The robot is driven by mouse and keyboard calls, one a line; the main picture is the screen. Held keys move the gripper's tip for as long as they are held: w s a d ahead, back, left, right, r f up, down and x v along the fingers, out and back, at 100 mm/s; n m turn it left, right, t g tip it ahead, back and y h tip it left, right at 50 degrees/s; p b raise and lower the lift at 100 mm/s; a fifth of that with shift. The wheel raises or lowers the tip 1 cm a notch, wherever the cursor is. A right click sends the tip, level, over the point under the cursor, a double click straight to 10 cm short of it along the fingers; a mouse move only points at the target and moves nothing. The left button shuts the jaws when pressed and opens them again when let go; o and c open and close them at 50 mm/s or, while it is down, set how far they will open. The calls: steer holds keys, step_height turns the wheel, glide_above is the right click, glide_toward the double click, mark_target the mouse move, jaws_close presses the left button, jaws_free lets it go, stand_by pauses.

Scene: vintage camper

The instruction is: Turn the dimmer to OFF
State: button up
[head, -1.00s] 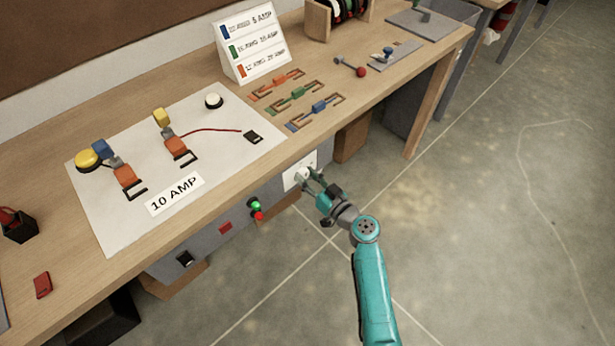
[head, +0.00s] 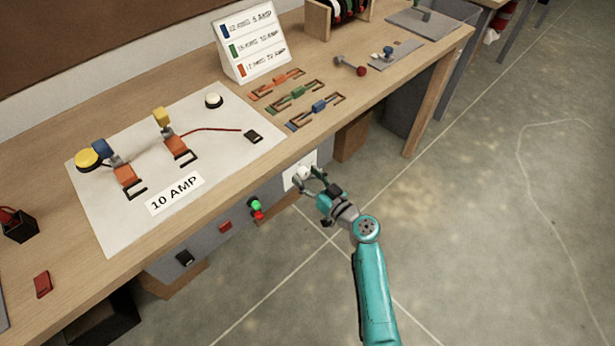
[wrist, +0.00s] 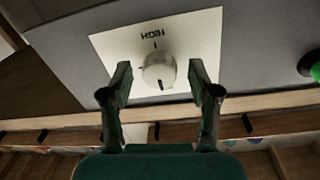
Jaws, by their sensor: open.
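The dimmer is a round white knob (wrist: 159,70) on a square white plate (wrist: 120,45) on the bench's grey front panel. The plate reads HIGH, upside down in the wrist view; a dark mark shows on the knob, near its lower edge there. In the head view, the knob (head: 304,173) and its plate (head: 291,182) are partly behind my gripper (head: 314,181). My gripper is open in the wrist view (wrist: 160,82), with one finger on each side of the knob. A gap shows between each finger and the knob. No OFF label is readable.
A green button (head: 256,205) and a red one (head: 258,216) sit left of the plate on the panel. The wooden bench top (head: 215,235) overhangs above. It holds a white board (head: 110,220) with wired parts. The floor (head: 480,230) to the right is clear.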

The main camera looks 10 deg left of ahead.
steer(key=v, duration=1.2)
